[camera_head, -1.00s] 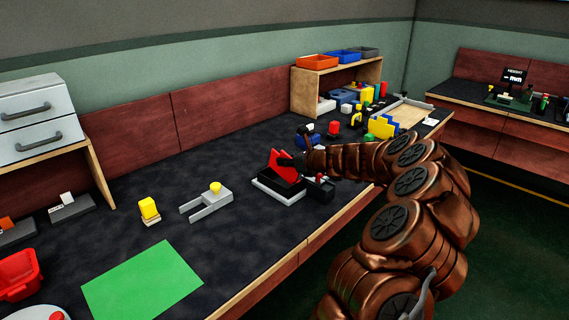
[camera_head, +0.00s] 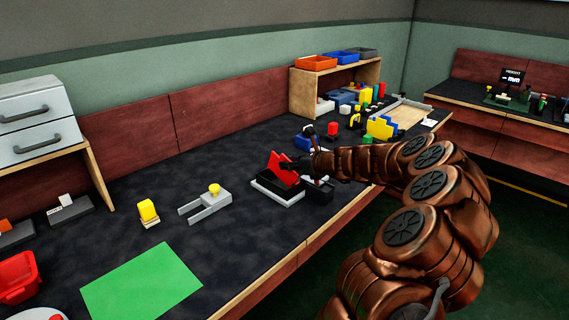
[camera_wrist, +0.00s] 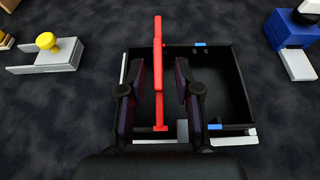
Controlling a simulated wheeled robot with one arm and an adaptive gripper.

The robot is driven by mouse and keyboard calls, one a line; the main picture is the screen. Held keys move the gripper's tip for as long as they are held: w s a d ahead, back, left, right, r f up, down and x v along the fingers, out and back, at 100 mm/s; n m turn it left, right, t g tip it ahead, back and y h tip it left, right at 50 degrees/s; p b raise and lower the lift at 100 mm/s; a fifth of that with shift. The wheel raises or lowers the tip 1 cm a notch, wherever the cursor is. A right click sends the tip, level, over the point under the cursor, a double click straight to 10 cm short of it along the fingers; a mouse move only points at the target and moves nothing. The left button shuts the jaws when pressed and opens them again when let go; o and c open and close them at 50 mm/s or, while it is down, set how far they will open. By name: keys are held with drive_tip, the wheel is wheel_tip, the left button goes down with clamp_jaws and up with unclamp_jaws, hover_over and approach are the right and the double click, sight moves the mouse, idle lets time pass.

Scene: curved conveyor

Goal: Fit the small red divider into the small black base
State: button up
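The small black base (camera_head: 319,192) is an open box on a light grey plate near the table's front edge. The wrist view shows its inside (camera_wrist: 228,85) and blue marks on two opposite rims. The small red divider (camera_head: 280,167) stands tilted at the base's left part. In the wrist view the divider (camera_wrist: 158,70) runs lengthwise left of the blue marks, one end past the far rim. My gripper (camera_wrist: 159,64) is open, its fingers on either side of the divider with visible gaps. I cannot tell whether the divider's lower edge touches the base floor.
A grey forked fixture with a yellow knob (camera_head: 206,203) and a yellow block (camera_head: 148,210) stand left of the base. A green mat (camera_head: 142,287) lies at front left. Several coloured parts crowd the back right near a wooden shelf (camera_head: 377,72).

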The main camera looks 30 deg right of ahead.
drive_tip(key=v, duration=0.8)
drive_tip(key=shift+s+p, duration=0.35)
drive_tip(key=shift+p, duration=0.05)
drive_tip(key=shift+a+r, duration=0.1)
